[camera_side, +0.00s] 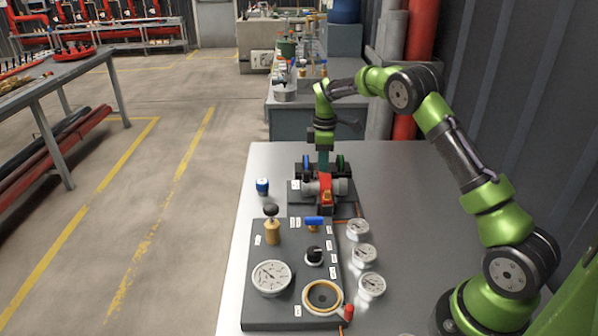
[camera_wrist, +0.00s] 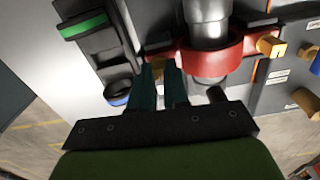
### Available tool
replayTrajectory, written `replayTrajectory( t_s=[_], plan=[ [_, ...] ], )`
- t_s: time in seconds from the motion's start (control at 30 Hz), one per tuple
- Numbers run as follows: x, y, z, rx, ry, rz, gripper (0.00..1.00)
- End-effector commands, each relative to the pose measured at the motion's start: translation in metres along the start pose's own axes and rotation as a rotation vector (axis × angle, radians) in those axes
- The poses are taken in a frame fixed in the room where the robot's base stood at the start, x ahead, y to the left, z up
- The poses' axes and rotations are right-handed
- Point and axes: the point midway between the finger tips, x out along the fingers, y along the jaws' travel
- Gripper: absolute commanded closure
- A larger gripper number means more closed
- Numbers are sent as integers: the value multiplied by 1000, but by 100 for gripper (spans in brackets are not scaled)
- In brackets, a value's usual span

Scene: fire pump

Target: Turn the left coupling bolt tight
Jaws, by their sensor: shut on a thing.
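The pump (camera_side: 318,188) has a grey body and a red part, and it stands on a dark base on the bench. The wrist view shows its red coupling collar (camera_wrist: 215,56) around a grey metal cylinder (camera_wrist: 207,18). My gripper (camera_side: 323,163) reaches straight down at the back of the pump. In the wrist view its two teal fingers (camera_wrist: 161,72) are close together at the left end of the collar. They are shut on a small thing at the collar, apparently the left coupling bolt.
A dark panel (camera_side: 257,310) with gauges and knobs lies in front. A blue-capped container (camera_side: 262,187) stands left. Loose gauges (camera_side: 364,255) lie right of the panel. The bench's right side is clear.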

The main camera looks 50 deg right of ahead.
Motion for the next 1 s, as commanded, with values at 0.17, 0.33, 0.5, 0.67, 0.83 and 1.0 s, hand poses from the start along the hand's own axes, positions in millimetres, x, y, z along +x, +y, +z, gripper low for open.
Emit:
replayTrajectory(
  t_s=[0.17, 0.33, 0.5, 0.67, 0.83, 1.0],
  plan=[
    [-1, 0, 0, 109, 1, 1, 100],
    [-1, 0, 0, 257, 1, 1, 100],
    [-1, 0, 0, 419, 1, 1, 100],
    [-1, 0, 0, 572, 1, 1, 100],
    [-1, 0, 0, 734, 2, 1, 100],
    [-1, 0, 0, 895, 1, 1, 100]
  ],
)
